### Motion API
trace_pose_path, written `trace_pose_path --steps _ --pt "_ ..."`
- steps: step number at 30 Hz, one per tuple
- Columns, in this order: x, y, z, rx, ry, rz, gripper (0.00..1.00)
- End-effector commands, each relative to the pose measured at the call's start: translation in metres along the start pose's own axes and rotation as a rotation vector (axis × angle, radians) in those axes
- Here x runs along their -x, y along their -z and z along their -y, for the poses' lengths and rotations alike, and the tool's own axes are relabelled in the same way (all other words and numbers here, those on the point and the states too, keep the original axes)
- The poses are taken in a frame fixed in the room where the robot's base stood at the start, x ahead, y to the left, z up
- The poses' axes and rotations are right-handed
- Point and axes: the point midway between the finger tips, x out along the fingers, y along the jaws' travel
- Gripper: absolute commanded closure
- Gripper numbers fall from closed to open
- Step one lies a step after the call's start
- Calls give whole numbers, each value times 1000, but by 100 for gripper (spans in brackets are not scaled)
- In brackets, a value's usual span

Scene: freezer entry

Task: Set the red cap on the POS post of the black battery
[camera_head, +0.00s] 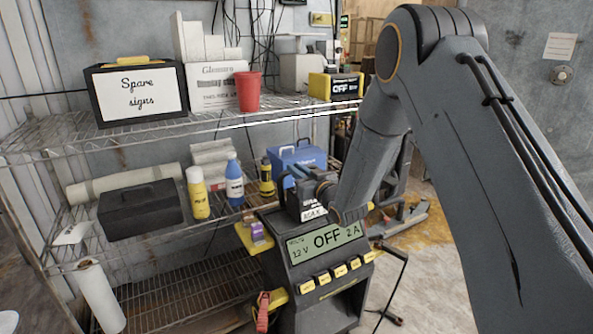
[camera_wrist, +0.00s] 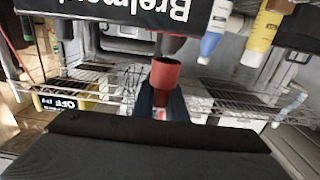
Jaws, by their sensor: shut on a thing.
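The black battery (camera_head: 308,198) sits on top of the charger unit, partly hidden behind my arm. In the wrist view, which looks upside down, a black body with large white lettering (camera_wrist: 135,13), apparently the battery, lies along the top edge. A dark stub (camera_wrist: 173,44), perhaps a post, sticks out from it; no POS mark is readable. My gripper (camera_wrist: 164,90) is shut on the red cap (camera_wrist: 166,72). The cap appears close to the stub and apart from it; the exact gap cannot be told. In the head view the cap is hidden.
The charger (camera_head: 325,250) shows OFF on its display. A wire shelf (camera_head: 150,143) holds a red cup (camera_head: 247,92), a spare-signs box (camera_head: 135,95) and a yellow-black OFF device (camera_head: 335,87). Bottles (camera_head: 234,183) and a blue case (camera_head: 295,155) stand behind the battery.

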Motion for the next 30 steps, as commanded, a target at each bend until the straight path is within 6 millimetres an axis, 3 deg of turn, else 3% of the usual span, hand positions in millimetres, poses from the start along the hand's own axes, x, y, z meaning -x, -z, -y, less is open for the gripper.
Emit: trace_pose_path --steps 27,28,30 --pt "0 -20 0 0 0 2 100" --pt "0 -19 0 0 0 2 83" --pt "0 -19 0 -1 -1 2 71"
